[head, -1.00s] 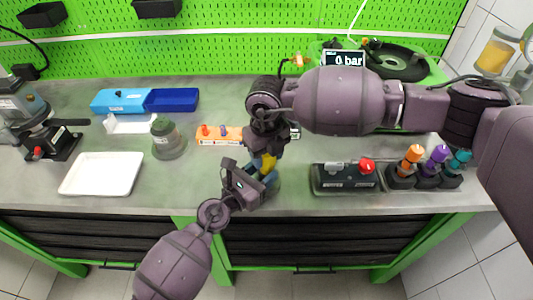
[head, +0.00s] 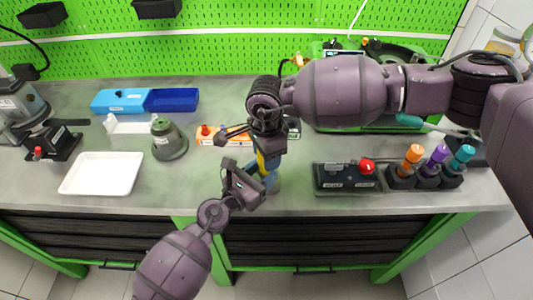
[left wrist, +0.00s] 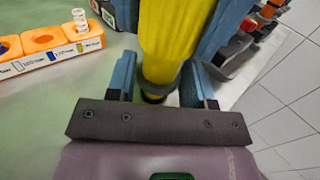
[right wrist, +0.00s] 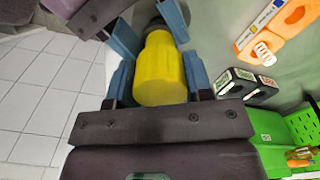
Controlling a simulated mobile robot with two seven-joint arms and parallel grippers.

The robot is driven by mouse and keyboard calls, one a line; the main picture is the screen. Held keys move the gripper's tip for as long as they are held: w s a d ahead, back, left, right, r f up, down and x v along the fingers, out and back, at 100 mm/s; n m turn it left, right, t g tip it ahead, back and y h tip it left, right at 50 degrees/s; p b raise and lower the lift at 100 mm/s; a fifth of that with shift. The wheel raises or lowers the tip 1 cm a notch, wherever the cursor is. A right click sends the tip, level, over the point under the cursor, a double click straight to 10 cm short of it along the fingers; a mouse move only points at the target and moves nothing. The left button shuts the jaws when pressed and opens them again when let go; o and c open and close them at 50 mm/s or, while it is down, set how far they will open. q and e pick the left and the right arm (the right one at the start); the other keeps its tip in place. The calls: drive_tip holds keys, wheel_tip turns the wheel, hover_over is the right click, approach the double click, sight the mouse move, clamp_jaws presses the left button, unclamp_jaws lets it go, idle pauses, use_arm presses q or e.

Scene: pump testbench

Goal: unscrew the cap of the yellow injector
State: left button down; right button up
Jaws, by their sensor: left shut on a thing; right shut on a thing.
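The yellow injector (head: 262,162) stands upright between my two grippers near the front edge of the bench. My left gripper (head: 257,178) is shut around its lower part; in the left wrist view the yellow body (left wrist: 168,45) runs between the blue fingers. My right gripper (head: 266,146) comes from above and is shut on its upper end, the cap. In the right wrist view the wide yellow cap (right wrist: 160,78) sits between the blue fingers, with my left fingers further along. Whether a gap separates cap and body cannot be told.
An orange rack (left wrist: 45,45) with a white spring is close behind the injector. A control box with a red button (head: 346,177) and orange, purple and teal-topped items (head: 438,155) stand right. A white tray (head: 102,174) lies left, beside a grey-green domed part (head: 168,139).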

drive_tip(key=n, duration=0.7)
drive_tip(key=shift+r, duration=0.35)
idle(0.4)
drive_tip(key=shift+r, duration=0.35)
drive_tip(key=shift+r, duration=0.5)
drive_tip(key=shift+r, duration=2)
use_arm(q)
drive_tip(key=shift+c, duration=2.1)
unclamp_jaws()
